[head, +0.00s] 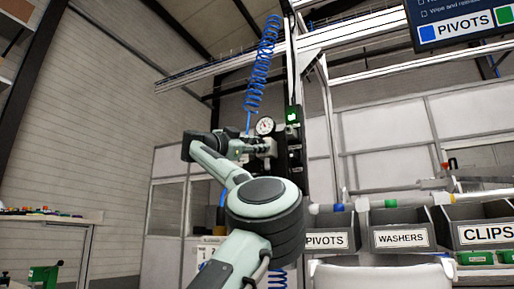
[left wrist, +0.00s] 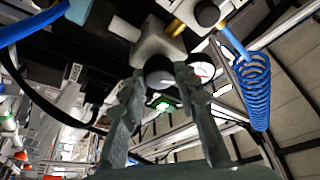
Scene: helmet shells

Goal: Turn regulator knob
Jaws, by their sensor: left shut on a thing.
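The air regulator hangs on a dark upright panel in the head view, with a white round gauge (head: 265,126) on it. My left gripper (head: 264,148) reaches up to it just below the gauge. In the left wrist view the regulator's grey body (left wrist: 158,42) is above, with the dark round regulator knob (left wrist: 159,70) under it. The two fingers of my left gripper (left wrist: 160,84) are shut on the knob from both sides. The gauge (left wrist: 203,70) shows partly behind the right finger. The knob is hidden by the gripper in the head view. My right gripper is not in view.
A blue coiled hose (head: 264,62) hangs above the regulator; a blue coil (left wrist: 256,92) also shows in the left wrist view. Grey bins labelled PIVOTS (head: 327,241), WASHERS (head: 402,236) and CLIPS (head: 486,232) stand at the right. A workbench (head: 50,218) is at the far left.

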